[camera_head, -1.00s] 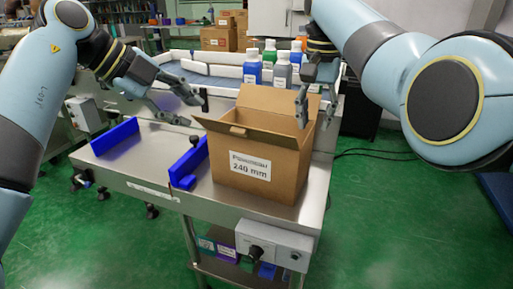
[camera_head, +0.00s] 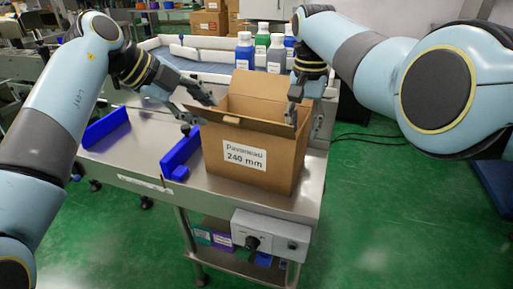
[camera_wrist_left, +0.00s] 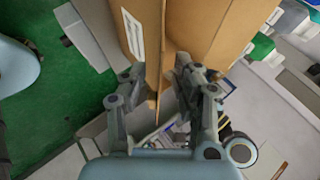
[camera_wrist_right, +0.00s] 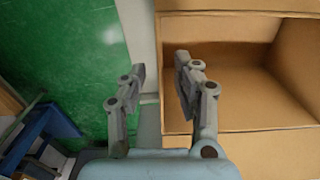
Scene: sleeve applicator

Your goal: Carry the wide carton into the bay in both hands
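The wide carton (camera_head: 240,180), brown, open-topped and labelled 240 mm, stands upright on the steel table (camera_head: 140,160). To its left, two blue rails, a far-left one (camera_head: 106,128) and one beside the carton (camera_head: 182,152), flank a bare strip that looks like the bay. My left gripper (camera_head: 194,113) is at the carton's left upper edge; in the left wrist view its fingers (camera_wrist_left: 157,88) are apart with cardboard between them. My right gripper (camera_head: 303,108) is at the right wall; in the right wrist view its fingers (camera_wrist_right: 158,85) are apart, straddling the wall edge. Contact is unclear.
Several bottles (camera_head: 262,50) stand behind the carton, by a white-edged tray (camera_head: 200,62). A grey control box (camera_head: 270,236) hangs on the table's front. Other cartons (camera_head: 208,24) are stacked at the back. Green floor is open to the right.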

